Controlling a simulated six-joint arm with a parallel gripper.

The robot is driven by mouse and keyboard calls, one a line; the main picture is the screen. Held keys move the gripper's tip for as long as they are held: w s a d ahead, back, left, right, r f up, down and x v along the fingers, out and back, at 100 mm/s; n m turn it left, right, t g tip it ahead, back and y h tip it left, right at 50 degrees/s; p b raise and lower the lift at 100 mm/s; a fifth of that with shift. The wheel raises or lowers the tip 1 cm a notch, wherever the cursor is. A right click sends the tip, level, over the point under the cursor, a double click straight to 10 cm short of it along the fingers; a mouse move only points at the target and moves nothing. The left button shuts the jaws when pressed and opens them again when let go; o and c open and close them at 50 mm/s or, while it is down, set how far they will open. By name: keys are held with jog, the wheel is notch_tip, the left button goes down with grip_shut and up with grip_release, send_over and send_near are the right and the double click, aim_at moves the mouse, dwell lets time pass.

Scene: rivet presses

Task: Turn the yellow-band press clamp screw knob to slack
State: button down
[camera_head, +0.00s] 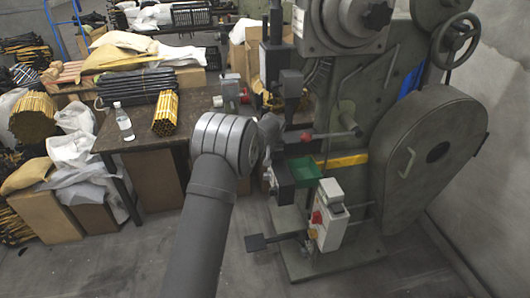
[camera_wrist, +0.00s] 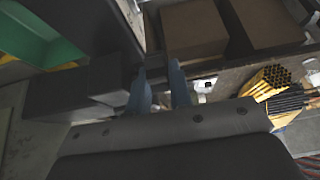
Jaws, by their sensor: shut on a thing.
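The press (camera_head: 400,110) with the yellow band (camera_head: 343,160) stands right of my arm in the head view. My gripper (camera_wrist: 160,88) shows two bluish fingers in the wrist view, close to a dark block (camera_wrist: 105,80) of the press. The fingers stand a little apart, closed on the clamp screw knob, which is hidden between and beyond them. In the head view my arm and wrist cover most of the gripper and the knob, so the knob's turn angle cannot be seen.
A green tray (camera_head: 306,170) sits on the press beside my gripper; it also shows in the wrist view (camera_wrist: 40,35). A control box (camera_head: 330,215) with a red button stands below. Left is a table (camera_head: 150,140) with rod bundles and a bottle (camera_head: 123,121).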

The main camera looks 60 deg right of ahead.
jog(key=shift+r, duration=0.1)
dwell(0.4)
jog(key=c, duration=1.3)
grip_release()
jog(key=v, duration=1.7)
jog(key=shift+r, duration=0.25)
jog(key=shift+w+d, duration=0.1)
